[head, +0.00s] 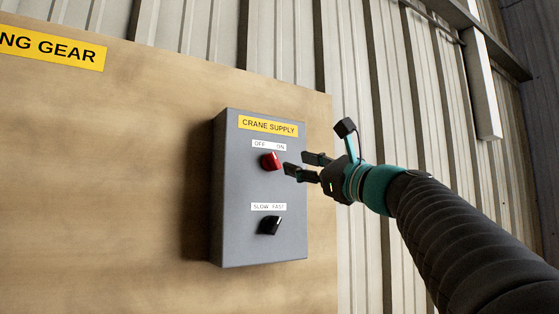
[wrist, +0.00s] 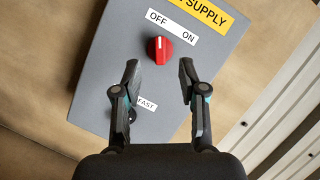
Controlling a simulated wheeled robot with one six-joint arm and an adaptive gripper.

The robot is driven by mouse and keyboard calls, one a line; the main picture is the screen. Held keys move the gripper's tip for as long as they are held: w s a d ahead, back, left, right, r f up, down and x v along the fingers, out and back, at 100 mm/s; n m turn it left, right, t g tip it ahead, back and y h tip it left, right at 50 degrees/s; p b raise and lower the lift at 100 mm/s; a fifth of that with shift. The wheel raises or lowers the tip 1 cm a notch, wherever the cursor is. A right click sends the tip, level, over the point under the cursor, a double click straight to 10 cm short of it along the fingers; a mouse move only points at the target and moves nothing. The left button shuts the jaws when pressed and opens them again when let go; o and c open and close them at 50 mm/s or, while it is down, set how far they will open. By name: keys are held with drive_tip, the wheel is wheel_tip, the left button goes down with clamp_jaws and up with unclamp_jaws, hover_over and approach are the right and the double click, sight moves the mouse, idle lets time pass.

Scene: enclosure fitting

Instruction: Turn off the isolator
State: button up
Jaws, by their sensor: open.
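The isolator is a red rotary knob (head: 270,161) on the grey CRANE SUPPLY box (head: 234,190), under a white OFF/ON label (head: 269,146). In the wrist view the knob (wrist: 161,51) shows a pale mark that appears to point up toward OFF. My gripper (head: 298,164) is open and empty, just right of and in front of the knob in the head view. In the wrist view its fingertips (wrist: 158,72) are spread apart, with the knob ahead of the gap between them. I see no contact with the knob.
A black SLOW/FAST selector (head: 270,226) sits lower on the same box; a finger partly covers its label in the wrist view. The box hangs on a wooden board (head: 120,170). A yellow sign (head: 50,48) is at upper left. Corrugated wall lies behind.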

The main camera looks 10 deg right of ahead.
drive_tip(key=shift+v, duration=1.9)
